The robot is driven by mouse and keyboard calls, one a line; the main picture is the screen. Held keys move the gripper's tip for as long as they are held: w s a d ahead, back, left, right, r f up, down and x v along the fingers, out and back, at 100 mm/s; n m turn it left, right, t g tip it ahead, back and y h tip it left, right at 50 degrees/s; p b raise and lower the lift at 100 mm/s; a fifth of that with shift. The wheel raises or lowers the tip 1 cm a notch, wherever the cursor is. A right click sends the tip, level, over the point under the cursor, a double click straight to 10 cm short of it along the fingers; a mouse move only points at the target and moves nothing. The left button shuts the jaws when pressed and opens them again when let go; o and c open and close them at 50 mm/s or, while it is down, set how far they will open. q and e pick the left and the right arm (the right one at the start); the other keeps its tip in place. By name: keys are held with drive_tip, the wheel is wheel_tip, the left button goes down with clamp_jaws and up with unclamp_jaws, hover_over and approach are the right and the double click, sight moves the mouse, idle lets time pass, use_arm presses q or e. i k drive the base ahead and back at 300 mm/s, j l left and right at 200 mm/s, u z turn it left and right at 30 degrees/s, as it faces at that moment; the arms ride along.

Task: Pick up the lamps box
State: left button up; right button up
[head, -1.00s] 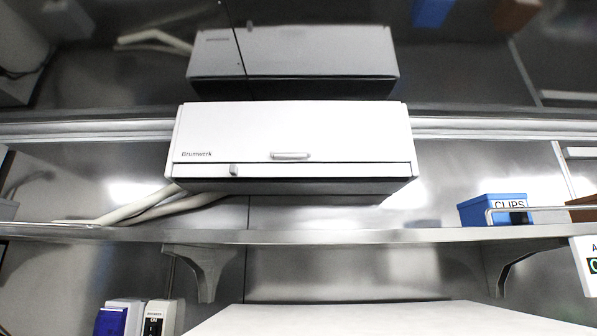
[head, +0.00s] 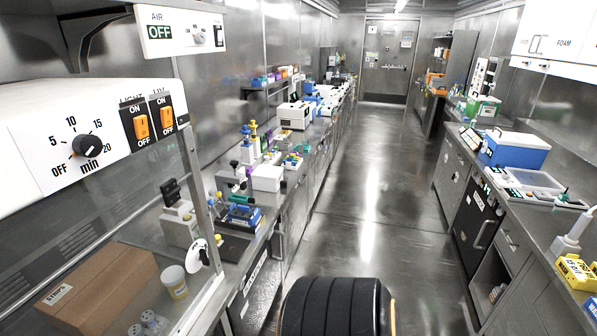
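I cannot make out a box that reads as lamps in the head view. Neither of my grippers is in view.
A long aisle of bare floor (head: 372,190) leads to a closed door (head: 385,62). The left counter is crowded with instruments and a white unit (head: 295,115). The right counter holds a blue cooler (head: 515,153). A timer panel (head: 85,145) hangs close at left.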

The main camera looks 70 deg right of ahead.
sight(267, 178)
drive_tip(key=z, duration=2.2)
